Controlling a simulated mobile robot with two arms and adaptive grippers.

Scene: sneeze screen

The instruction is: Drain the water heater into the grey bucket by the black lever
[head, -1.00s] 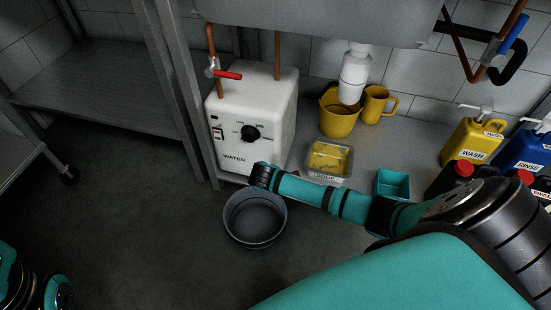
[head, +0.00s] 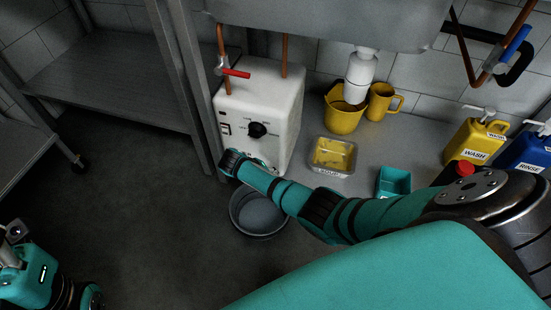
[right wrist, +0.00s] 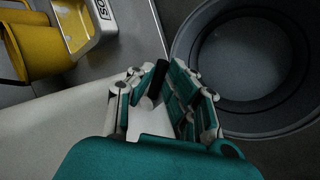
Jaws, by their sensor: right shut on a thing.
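The white water heater (head: 283,105) stands under the steel sink at the back. It has a black dial and a red-handled valve on its copper pipe. The grey bucket (head: 236,220) stands on the floor in front of it, partly covered by my right arm. It also shows in the right wrist view (right wrist: 292,118), with a smooth pale grey inside. In that view my right gripper (right wrist: 157,92) is shut on the black lever (right wrist: 160,72), low on the heater. In the head view my wrist hides the lever. Only part of my left arm shows at lower left, without clear fingers.
Yellow (head: 475,140) and blue (head: 528,150) bottles stand farther right. The floor left of the bucket is clear.

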